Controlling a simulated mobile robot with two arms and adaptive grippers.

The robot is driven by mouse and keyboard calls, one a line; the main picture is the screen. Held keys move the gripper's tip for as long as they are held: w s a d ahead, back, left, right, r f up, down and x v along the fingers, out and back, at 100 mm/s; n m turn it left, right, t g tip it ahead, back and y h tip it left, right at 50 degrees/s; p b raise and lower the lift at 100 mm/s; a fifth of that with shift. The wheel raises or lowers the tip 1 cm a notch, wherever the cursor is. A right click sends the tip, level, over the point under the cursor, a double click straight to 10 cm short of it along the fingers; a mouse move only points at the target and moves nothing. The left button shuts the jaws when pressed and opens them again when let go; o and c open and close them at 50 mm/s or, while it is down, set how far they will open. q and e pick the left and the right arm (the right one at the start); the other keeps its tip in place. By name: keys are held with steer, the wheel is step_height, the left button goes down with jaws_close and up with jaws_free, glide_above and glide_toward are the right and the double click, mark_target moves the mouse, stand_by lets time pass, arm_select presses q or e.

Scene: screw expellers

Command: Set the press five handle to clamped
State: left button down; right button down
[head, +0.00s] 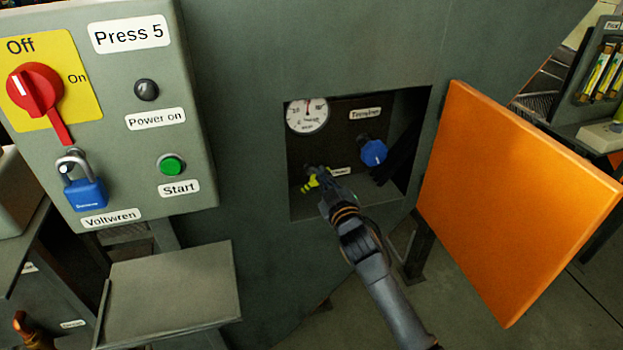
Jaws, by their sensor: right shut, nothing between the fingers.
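The Press 5 recess (296,208) is an open box in the grey machine body. A small yellow-green handle (310,184) sits low at its left side, partly hidden by my right gripper. My right gripper (321,180) reaches into the recess from the lower right. It is shut with nothing between its fingers, right beside the handle; whether it touches the handle I cannot tell. A small label (341,171) beside the handle is partly covered and unreadable, so the handle's setting is unclear.
A gauge (307,115) and a blue knob (373,153) share the recess. An orange door (515,200) stands open at right. The Press 5 panel (200,120) at left has a red switch (36,90), blue padlock (85,193) and green button (172,166). A grey shelf (170,287) juts out below.

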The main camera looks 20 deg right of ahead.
steer(key=m, duration=0.2)
steer(key=d+m+p, duration=0.1)
steer(key=shift+f+m, duration=0.3)
arm_select(q)
steer(key=shift+r+p, duration=0.4)
steer(key=shift+r, duration=0.6)
arm_select(e)
steer(key=shift+d+f+m, duration=0.2)
steer(key=shift+m, duration=0.6)
steer(key=shift+d+f+m, duration=0.15)
steer(key=shift+m, duration=0.65)
